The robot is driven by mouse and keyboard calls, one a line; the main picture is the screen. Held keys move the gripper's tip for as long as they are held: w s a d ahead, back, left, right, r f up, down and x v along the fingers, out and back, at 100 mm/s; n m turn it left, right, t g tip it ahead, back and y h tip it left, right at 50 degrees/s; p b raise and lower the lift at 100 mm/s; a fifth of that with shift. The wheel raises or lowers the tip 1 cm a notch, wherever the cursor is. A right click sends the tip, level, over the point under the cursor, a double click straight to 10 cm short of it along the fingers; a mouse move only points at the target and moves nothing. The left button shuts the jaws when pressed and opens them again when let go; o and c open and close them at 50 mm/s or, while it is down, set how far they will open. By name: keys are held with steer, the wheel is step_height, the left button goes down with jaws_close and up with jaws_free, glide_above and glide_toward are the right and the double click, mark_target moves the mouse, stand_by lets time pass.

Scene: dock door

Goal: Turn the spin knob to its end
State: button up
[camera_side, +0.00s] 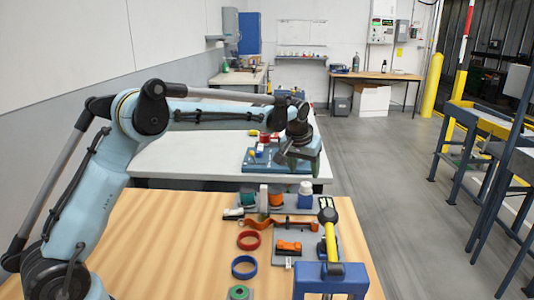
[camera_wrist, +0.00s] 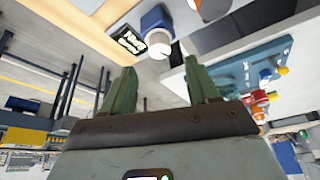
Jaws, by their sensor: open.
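My gripper (camera_side: 300,162) is open and empty, held in the air above the far edge of the wooden bench. Its two green fingers stand apart in the wrist view (camera_wrist: 160,70). Below it, a blue knob-like part with a white top (camera_side: 305,194) stands at the right end of a grey plate. It also shows in the wrist view (camera_wrist: 156,24), beside a black label, clear of the fingers. I cannot tell for sure that this is the spin knob. An orange round part (camera_side: 275,195) and a green round part (camera_side: 248,197) stand to its left.
On the wooden bench (camera_side: 160,215) are an orange handle (camera_side: 270,224), a red ring (camera_side: 248,240), a blue ring (camera_side: 244,266), a yellow-and-black tool (camera_side: 328,232) and a blue block (camera_side: 331,278). A white table (camera_side: 180,162) with a blue board (camera_side: 262,160) stands behind.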

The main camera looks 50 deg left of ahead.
mark_target(306, 184)
steer(key=shift+x, duration=3.1)
steer(key=c, duration=1)
steer(key=shift+c, duration=0.2)
